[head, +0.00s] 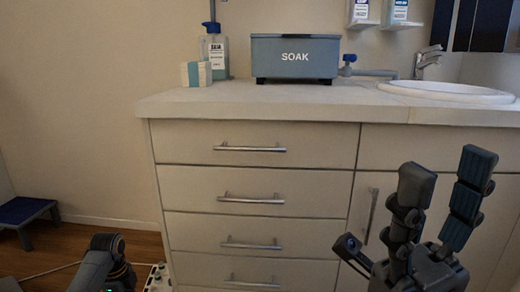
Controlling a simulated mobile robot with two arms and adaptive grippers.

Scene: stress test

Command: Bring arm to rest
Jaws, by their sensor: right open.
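My right gripper (445,174) stands at the lower right, its dark fingers pointing up and spread apart. It is open and nothing shows between the fingers. It is in front of the cabinet door below the sink. Part of my left arm shows at the bottom left, dark and rounded. My left gripper is not visible.
A counter (240,101) with several drawers (250,184) fills the middle. A blue step stool (24,211) stands far left.

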